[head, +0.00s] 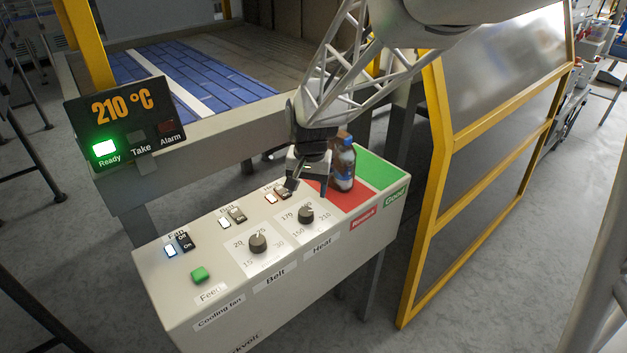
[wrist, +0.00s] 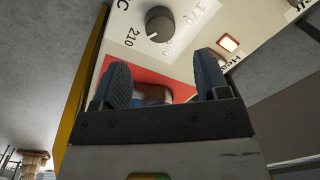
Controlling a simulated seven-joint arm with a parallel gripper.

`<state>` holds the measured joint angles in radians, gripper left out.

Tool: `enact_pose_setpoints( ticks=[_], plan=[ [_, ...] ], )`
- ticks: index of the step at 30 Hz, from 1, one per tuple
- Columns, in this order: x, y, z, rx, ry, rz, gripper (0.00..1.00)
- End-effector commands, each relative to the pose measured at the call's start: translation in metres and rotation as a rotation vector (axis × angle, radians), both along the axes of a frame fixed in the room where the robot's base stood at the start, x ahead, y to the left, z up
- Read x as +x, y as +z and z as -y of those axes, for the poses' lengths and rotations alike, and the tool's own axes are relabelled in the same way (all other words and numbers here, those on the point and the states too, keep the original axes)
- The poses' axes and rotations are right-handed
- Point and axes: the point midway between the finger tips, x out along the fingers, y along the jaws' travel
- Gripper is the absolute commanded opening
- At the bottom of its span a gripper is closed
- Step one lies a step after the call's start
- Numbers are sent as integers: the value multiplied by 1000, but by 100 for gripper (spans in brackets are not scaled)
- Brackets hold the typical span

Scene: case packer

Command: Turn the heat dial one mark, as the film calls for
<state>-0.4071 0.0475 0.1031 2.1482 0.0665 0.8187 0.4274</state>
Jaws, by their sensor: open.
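The heat dial (head: 306,214) is a dark round knob on a white plate with numbers, above the label "Heat" on the grey control box (head: 180,320). In the wrist view the dial (wrist: 159,22) lies beyond the fingertips, near the "210" print; a small pale mark shows on its near edge, but its exact setting is hard to read. My gripper (head: 293,183) is above the box, behind the dial and apart from it. In the wrist view my gripper (wrist: 163,78) has its two blue-grey fingers spread, with no dial between them. The display (head: 124,112) reads 210 °C.
A bottle-like item (head: 343,165) with a blue part stands close right of my gripper, by the red and green fields. The belt dial (head: 258,243), rocker switches and a green feed button (head: 200,274) share the panel. A yellow-framed guard (head: 437,200) stands at right.

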Motion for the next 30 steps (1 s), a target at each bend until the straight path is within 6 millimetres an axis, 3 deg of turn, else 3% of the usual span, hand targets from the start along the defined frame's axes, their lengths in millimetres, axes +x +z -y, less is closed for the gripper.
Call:
enact_pose_setpoints(
  ticks=[8, 24, 30],
  plan=[
    [0, -14, -1, -1, 0, -3, 68],
    [0, -70, -4, 0, 0, -1, 68],
    [0, -77, -4, 1, 0, 1, 68]
  ],
)
